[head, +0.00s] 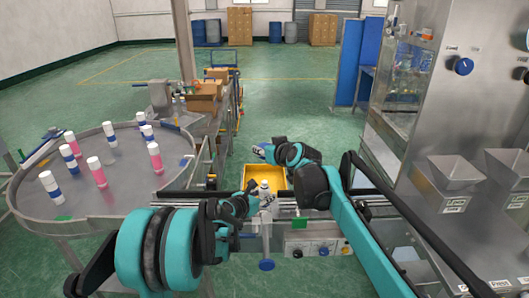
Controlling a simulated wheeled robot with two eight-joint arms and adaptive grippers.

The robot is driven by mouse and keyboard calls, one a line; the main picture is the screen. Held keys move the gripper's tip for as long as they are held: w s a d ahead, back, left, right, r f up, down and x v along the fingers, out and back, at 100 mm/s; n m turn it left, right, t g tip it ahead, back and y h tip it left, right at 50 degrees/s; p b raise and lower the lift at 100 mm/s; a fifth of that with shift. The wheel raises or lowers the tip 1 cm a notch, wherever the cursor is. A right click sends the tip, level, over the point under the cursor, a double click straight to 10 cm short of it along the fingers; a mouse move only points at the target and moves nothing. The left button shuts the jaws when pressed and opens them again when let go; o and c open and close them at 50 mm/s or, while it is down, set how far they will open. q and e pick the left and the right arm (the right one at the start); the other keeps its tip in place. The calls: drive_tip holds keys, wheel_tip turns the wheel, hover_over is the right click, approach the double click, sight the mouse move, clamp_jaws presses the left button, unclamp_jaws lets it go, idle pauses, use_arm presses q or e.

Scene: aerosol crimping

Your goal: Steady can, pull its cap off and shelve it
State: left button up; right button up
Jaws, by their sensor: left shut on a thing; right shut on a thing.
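The can (265,194) stands upright, small and pale with a whitish top, at the front of the yellow bin in the middle of the head view. My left gripper (254,205) is the lower one and is shut on the can from the left. My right gripper (268,152) is above and behind, shut on a small white and bluish piece that looks like the cap (258,152). This piece is apart from the can. The gripper fingers partly hide both things, and details are too small to tell.
A yellow bin (279,180) is just behind the can. A round steel table (120,190) at left bears several white, pink and blue cans. A steel machine with hoppers (450,170) stands at right. A control box (320,243) is below the rail. Green floor is open behind.

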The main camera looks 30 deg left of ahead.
idle(0.4)
use_arm(q)
drive_tip(key=o, duration=1.3)
drive_tip(key=v, duration=1.2)
drive_tip(key=shift+a, duration=0.1)
